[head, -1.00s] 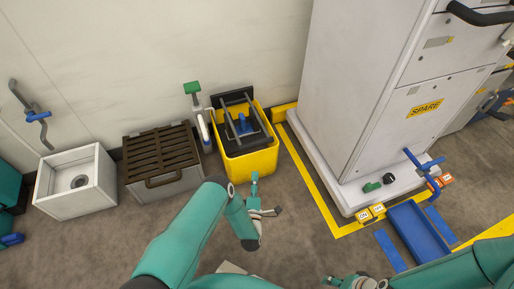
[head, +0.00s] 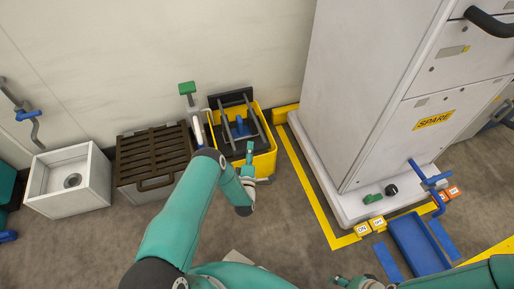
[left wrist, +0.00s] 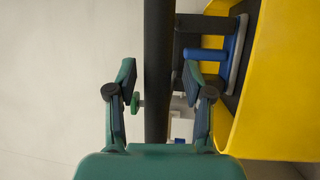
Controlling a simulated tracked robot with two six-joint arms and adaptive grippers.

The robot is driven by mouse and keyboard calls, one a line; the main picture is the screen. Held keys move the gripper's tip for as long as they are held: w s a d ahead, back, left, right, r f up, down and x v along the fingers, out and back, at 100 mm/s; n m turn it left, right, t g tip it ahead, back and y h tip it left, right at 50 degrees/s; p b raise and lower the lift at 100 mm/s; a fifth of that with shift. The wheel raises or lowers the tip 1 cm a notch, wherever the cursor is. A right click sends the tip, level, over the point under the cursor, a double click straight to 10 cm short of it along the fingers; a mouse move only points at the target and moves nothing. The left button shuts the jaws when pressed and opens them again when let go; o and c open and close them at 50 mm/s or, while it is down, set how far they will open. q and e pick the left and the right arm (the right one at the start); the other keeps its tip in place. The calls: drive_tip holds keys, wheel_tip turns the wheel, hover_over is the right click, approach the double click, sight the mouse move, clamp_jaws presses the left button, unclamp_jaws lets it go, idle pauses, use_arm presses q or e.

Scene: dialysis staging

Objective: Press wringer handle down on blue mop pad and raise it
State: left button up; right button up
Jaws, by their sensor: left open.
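A yellow bucket (head: 262,165) stands by the wall with a dark wringer inside. Grey bars and a black crosspiece (head: 231,98) rise from it; the crosspiece looks like the wringer handle. The blue mop pad piece (head: 239,127) sits between the bars, and blue parts show in the left wrist view (left wrist: 206,55). My left gripper (head: 252,152) is open over the bucket's front edge. In the left wrist view, a dark bar (left wrist: 158,40) runs in line with the gap between the open fingers (left wrist: 160,72); I cannot tell its depth. My right gripper (head: 345,281) is barely visible at the bottom edge.
A brown-slatted box (head: 155,155) and a white basin (head: 68,182) stand left of the bucket. A green-topped post (head: 187,89) is beside it. A tall grey cabinet (head: 385,100) is at right. A blue tray (head: 418,246) lies on the floor.

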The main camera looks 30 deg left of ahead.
use_arm(q)
drive_tip(key=shift+w+d, duration=0.15)
drive_tip(key=shift+w, duration=0.05)
drive_tip(key=shift+d, duration=0.1)
clamp_jaws()
